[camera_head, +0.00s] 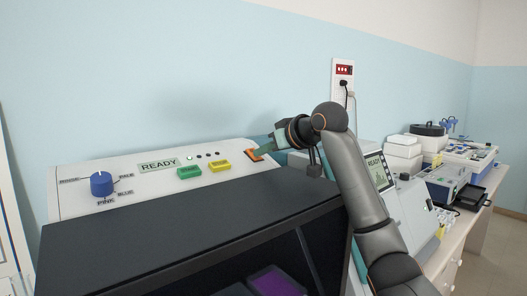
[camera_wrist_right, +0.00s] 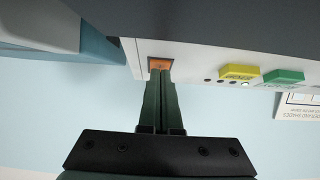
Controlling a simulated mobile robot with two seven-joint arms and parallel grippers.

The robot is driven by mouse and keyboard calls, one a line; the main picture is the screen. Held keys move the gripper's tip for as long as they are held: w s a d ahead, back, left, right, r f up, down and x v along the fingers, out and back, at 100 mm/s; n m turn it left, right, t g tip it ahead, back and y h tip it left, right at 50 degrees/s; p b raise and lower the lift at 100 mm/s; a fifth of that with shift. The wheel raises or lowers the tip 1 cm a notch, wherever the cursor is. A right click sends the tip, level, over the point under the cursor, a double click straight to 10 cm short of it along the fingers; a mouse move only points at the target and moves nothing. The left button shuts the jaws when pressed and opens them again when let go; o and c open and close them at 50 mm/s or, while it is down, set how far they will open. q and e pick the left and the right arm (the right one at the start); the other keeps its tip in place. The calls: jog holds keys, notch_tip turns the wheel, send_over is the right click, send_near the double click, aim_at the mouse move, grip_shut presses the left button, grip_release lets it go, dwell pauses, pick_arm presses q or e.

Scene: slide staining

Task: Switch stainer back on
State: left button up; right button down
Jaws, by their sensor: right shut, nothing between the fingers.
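The stainer's white control panel (camera_head: 75,190) runs along the top of the dark-fronted machine. It has a blue knob (camera_head: 101,184), a display (camera_head: 159,165) reading READY, a green button (camera_head: 188,172) and a yellow button (camera_head: 219,166). An orange switch (camera_head: 256,155) sits at the panel's right end, partly covered by my gripper. My right gripper (camera_head: 265,149) is shut and empty, its tips at the switch. In the right wrist view the shut fingers (camera_wrist_right: 160,73) reach the orange switch (camera_wrist_right: 160,63); I cannot tell whether they touch it. My left gripper is out of view.
A wall outlet (camera_head: 343,75) with a plugged-in cord is behind my right arm. Another device with a READY screen (camera_head: 378,171) stands right of the stainer, close to my arm. White boxes (camera_head: 403,150) and more instruments line the bench further right.

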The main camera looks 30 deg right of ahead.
jog(key=shift+r+p, duration=0.5)
jog(key=shift+r, duration=0.15)
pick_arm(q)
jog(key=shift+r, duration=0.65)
pick_arm(e)
jog(key=shift+s+r, duration=0.1)
jog(key=shift+r, duration=0.1)
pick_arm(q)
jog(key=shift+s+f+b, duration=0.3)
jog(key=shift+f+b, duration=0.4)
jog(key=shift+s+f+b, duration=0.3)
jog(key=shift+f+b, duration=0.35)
pick_arm(e)
jog(key=a+v, duration=0.1)
jog(key=v, duration=1.1)
jog(key=shift+s+d+r, duration=0.25)
jog(key=shift+d+r, duration=0.05)
jog(key=shift+d, duration=0.1)
